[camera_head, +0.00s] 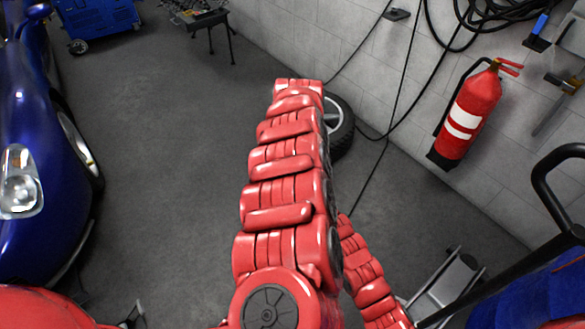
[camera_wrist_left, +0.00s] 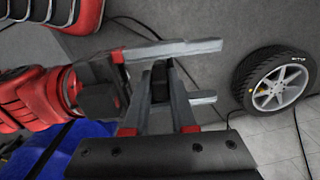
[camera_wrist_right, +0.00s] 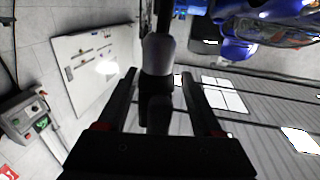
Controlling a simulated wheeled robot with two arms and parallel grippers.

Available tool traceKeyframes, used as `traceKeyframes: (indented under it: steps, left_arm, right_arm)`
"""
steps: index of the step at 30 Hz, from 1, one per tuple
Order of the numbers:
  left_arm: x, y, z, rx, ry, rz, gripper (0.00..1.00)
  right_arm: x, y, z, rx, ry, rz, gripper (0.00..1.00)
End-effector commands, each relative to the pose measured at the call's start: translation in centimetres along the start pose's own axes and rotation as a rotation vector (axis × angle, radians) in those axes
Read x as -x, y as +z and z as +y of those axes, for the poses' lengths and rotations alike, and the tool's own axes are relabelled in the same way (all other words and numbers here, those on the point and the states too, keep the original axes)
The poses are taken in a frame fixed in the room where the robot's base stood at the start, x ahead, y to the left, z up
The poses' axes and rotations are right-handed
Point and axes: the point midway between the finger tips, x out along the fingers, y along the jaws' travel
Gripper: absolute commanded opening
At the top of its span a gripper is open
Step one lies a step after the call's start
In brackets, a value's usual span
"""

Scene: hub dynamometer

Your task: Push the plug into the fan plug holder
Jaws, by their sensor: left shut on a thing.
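In the left wrist view, my left gripper (camera_wrist_left: 161,72) is shut on a small dark piece (camera_wrist_left: 160,88), which looks like the plug. My right gripper (camera_wrist_left: 206,72) reaches in from the left of that view, its pale fingers apart and crossing close to the left fingertips. In the right wrist view, my right gripper (camera_wrist_right: 158,75) has its dark fingers on both sides of a grey and black upright piece (camera_wrist_right: 158,55), with gaps showing beside it. I cannot tell whether this is the plug or part of my left gripper. The fan plug holder cannot be made out.
In the head view, my red arm covers the middle. A wheel (camera_head: 339,128) stands by the wall behind it. A fire extinguisher (camera_head: 467,115) hangs on the wall at right. A blue car (camera_head: 40,150) stands at left. Grey floor between is clear.

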Motion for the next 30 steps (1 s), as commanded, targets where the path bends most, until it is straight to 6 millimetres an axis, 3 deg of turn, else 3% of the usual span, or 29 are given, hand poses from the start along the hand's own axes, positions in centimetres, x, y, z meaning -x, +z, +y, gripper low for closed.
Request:
traceKeyframes:
  steps: [1, 11, 14, 15, 21, 30]
  left_arm:
    - [0.01, 0.0, 0.0, 0.0, 0.0, 0.0, 0.0]
    - [0.04, -0.12, -0.01, -0.001, -0.001, 0.003, 0.0]
    - [0.07, -0.2, -0.02, -0.001, -0.002, 0.004, 0.0]
    - [0.09, -0.23, -0.02, -0.002, -0.003, 0.005, 0.26]
    - [0.08, -0.18, -0.04, -0.001, -0.003, 0.004, 0.59]
    - [0.07, -0.11, -0.09, 0.0, -0.004, 0.003, 0.59]
  right_arm:
    - [0.0, -0.01, 0.01, 0.0, 0.0, 0.0, 0.58]
    - [0.0, -0.07, -0.07, 0.0, -0.001, 0.001, 0.0]
    - [0.0, -0.1, -0.13, -0.001, -0.002, 0.002, 0.0]
    - [-0.01, -0.12, -0.16, -0.001, -0.003, 0.003, 0.0]
    - [0.0, -0.11, -0.14, -0.001, -0.002, 0.003, 0.0]
    - [0.01, -0.08, -0.09, -0.001, -0.002, 0.002, 0.0]
